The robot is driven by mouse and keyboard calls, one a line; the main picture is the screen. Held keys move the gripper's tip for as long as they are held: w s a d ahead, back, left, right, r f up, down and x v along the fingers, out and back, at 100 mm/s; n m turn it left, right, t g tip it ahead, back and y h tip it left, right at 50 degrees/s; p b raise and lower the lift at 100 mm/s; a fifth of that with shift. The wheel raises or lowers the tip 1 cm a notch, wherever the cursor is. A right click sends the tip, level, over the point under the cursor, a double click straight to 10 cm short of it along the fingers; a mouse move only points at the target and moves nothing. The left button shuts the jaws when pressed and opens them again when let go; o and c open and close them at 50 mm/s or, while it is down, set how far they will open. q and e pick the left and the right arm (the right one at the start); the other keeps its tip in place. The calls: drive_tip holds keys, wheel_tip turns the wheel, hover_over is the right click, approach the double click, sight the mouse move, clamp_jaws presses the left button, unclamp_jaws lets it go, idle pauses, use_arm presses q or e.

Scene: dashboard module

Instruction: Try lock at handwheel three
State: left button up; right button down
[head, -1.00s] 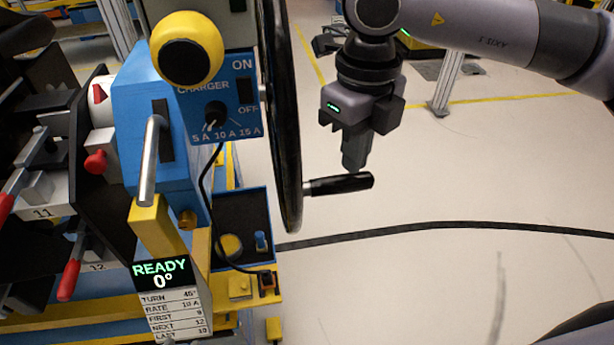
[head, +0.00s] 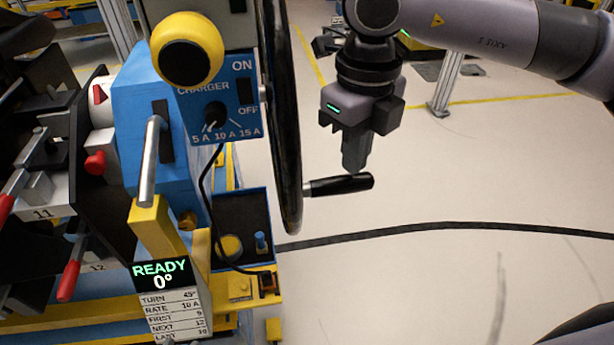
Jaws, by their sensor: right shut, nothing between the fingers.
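The handwheel (head: 287,120) is black and seen nearly edge-on, with a black crank handle (head: 340,185) sticking out to the right from its lower rim. My right gripper (head: 355,168) points down just above the crank handle. Its fingers are shut with nothing between them; I cannot tell whether the tips touch the handle. My left gripper is not in view.
Red-handled clamps (head: 70,281) marked 11 and 12 are at the left.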

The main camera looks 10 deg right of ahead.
drive_tip(key=shift+f+b, duration=0.8)
drive_tip(key=shift+f, duration=0.1)
idle(0.5)
drive_tip(key=shift+s+f, duration=0.1)
drive_tip(key=shift+f, duration=0.05)
idle(0.4)
wheel_tip(320, 180, up, 8)
drive_tip(key=p, duration=0.4)
idle(0.5)
idle(0.4)
